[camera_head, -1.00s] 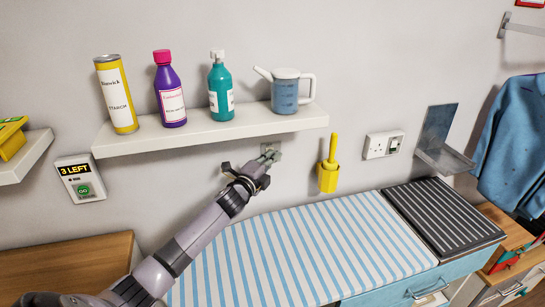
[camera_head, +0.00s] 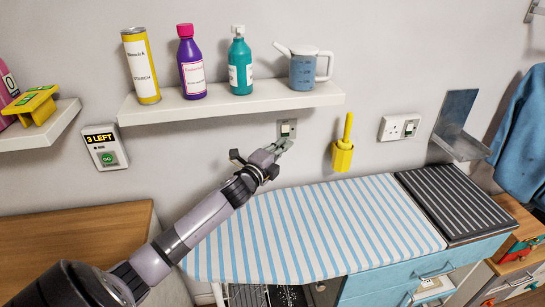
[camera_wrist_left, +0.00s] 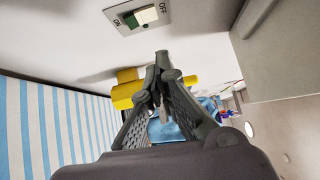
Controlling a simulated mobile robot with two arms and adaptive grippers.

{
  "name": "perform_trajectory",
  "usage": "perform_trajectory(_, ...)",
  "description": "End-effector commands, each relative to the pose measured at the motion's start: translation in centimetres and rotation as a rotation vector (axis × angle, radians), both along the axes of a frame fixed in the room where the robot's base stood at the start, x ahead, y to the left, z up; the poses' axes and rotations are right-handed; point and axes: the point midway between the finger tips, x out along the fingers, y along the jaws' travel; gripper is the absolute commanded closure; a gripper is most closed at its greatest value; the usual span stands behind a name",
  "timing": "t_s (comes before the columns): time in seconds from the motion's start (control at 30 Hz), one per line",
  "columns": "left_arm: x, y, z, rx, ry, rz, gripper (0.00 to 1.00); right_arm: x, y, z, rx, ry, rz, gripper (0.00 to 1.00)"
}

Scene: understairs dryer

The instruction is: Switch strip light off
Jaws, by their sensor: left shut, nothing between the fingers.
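A small wall switch (camera_head: 287,129) sits on the wall just under the shelf's right half. In the left wrist view the switch (camera_wrist_left: 146,15) shows ON and OFF labels and a rocker with a green part at the ON end and a white part toward OFF. I cannot tell for sure which end is pressed in. My left gripper (camera_head: 284,146) is shut and empty, its fingertips just below the switch. In the left wrist view the closed fingertips (camera_wrist_left: 162,58) look apart from the switch. My right gripper is not in view.
A shelf (camera_head: 235,105) with bottles, a can and a jug overhangs the switch. A yellow holder with a brush (camera_head: 342,155) hangs to the right, near a wall socket (camera_head: 399,128). A striped ironing surface (camera_head: 300,230) lies below. A counter box (camera_head: 105,148) is at left.

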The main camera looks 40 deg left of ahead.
Motion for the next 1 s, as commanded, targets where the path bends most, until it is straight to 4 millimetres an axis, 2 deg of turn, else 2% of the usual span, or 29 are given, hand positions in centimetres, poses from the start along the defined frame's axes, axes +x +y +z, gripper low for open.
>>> perform_trajectory(0.13,-2.6,-0.3,0.0,0.002,0.001,-0.003,1.00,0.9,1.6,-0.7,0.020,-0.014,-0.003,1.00)
perform_trajectory(0.4,-5.3,-0.5,0.4,0.000,0.000,-0.002,1.00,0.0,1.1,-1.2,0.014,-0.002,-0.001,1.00)
perform_trajectory(1.0,-5.6,-0.5,0.6,0.000,-0.001,-0.001,1.00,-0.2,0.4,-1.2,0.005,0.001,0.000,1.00)
